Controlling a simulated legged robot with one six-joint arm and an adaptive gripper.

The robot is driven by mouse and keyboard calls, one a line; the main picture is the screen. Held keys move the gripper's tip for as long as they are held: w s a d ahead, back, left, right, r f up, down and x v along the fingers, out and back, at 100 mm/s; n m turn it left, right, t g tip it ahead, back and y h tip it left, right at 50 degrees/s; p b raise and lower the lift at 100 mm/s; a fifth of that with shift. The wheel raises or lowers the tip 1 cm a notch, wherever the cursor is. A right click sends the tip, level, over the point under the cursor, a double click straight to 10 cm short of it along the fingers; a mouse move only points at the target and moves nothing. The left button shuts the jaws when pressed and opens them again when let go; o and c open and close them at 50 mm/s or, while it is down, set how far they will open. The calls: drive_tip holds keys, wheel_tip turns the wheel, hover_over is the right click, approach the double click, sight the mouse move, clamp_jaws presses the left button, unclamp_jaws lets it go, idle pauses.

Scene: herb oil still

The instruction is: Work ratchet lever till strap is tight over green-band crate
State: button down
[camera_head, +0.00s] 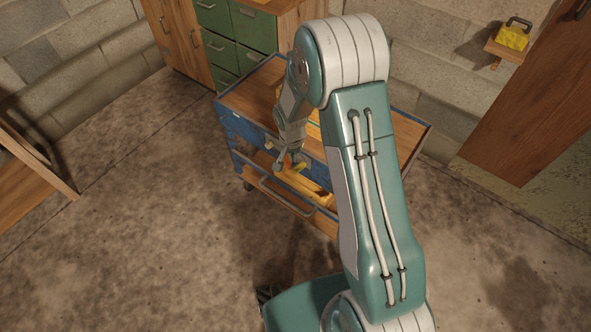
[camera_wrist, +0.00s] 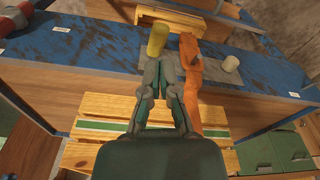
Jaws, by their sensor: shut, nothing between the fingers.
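The wooden slatted crate with a green band (camera_wrist: 95,128) sits on the cart top in the wrist view, partly hidden behind my gripper. The orange strap (camera_wrist: 212,122) runs over the crate and down to the cart's blue side. The ratchet lever's yellow grip (camera_wrist: 157,39) sticks out beside the strap; it also shows in the head view (camera_head: 299,167). My gripper (camera_wrist: 166,62) is shut and empty, with its fingertips close to the yellow grip. I cannot tell whether they touch. In the head view, my gripper (camera_head: 288,162) is at the cart's near side. How taut the strap is cannot be told.
The cart (camera_head: 232,122) has blue sides and a handle bar (camera_head: 284,197). Another crate (camera_head: 304,186) lies on its lower shelf. A white knob (camera_wrist: 230,64) protrudes near the strap. Green drawers (camera_head: 252,30) stand behind. Floor at the left is clear.

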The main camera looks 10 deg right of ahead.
sight(294, 170)
drive_tip(key=shift+f, duration=0.1)
drive_tip(key=shift+w+d+f, duration=0.15)
drive_tip(key=shift+f, duration=1.55)
drive_tip(key=shift+w+d+f, duration=0.1)
drive_tip(key=shift+w+f, duration=0.05)
drive_tip(key=shift+f, duration=1.55)
wheel_tip(294, 170, down, 2)
drive_tip(key=shift+f, duration=0.25)
drive_tip(key=shift+s+a+r, duration=0.3)
drive_tip(key=shift+s+a, duration=0.15)
drive_tip(key=shift+s, duration=0.2)
drive_tip(key=shift+s+a+r, duration=0.25)
drive_tip(key=shift+s+a, duration=0.2)
drive_tip(key=shift+s, duration=0.15)
wheel_tip(294, 170, up, 12)
drive_tip(key=shift+s+a, duration=0.4)
drive_tip(key=shift+s, duration=0.05)
drive_tip(key=shift+f, duration=0.15)
